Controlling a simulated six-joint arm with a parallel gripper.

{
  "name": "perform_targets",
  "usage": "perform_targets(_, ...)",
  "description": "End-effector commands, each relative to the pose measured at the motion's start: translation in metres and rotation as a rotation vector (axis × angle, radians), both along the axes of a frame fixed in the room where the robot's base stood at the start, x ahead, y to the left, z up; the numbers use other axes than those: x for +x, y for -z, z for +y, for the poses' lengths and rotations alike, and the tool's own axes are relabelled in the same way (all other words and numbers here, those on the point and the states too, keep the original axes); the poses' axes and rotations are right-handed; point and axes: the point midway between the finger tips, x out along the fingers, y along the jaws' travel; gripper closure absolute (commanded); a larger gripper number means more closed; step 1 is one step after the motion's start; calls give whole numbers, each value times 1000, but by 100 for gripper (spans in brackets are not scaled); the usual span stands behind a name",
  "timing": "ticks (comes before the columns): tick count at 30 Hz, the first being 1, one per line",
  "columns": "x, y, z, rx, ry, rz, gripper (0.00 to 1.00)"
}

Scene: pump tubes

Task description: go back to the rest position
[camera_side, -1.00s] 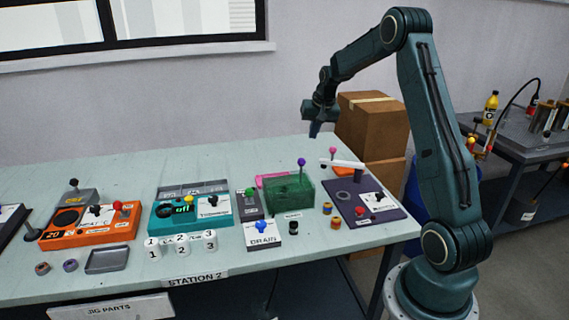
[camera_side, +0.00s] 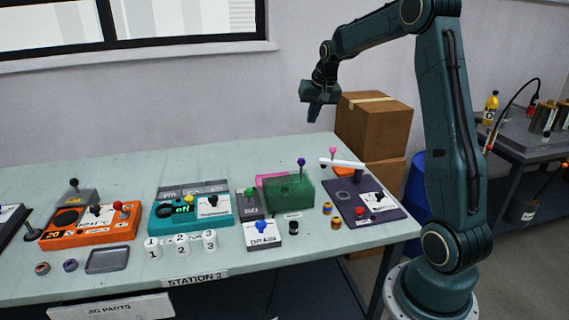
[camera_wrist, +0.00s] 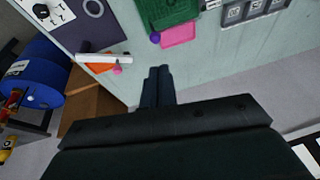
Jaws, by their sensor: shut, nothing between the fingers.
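My gripper (camera_side: 314,112) is shut and empty. It hangs in the air above the back edge of the table, left of the cardboard boxes. In the wrist view the closed fingers (camera_wrist: 158,72) point toward the table's back edge. The table (camera_side: 110,178) below carries the station's devices, and nothing on it touches the gripper. The green see-through tank (camera_side: 289,192) with a purple-knobbed lever stands below.
Stacked cardboard boxes (camera_side: 372,125) stand right of the gripper, behind the table. A blue drum (camera_side: 418,190) is behind my arm. The air around the gripper is clear.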

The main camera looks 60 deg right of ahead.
Motion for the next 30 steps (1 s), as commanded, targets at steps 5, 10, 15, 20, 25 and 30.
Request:
perform_targets(5, -8, -30, 54, -25, -95, -9, 100)
perform_targets(10, -24, -53, 105, -50, -191, -17, 100)
perform_targets(15, -48, -70, 153, -72, -287, -26, 100)
perform_targets(20, -75, -80, 194, -94, -376, -36, 100)
perform_targets(25, -107, -85, 231, -117, -471, -48, 100)
perform_targets(30, -143, -84, 263, -137, -565, -62, 100)
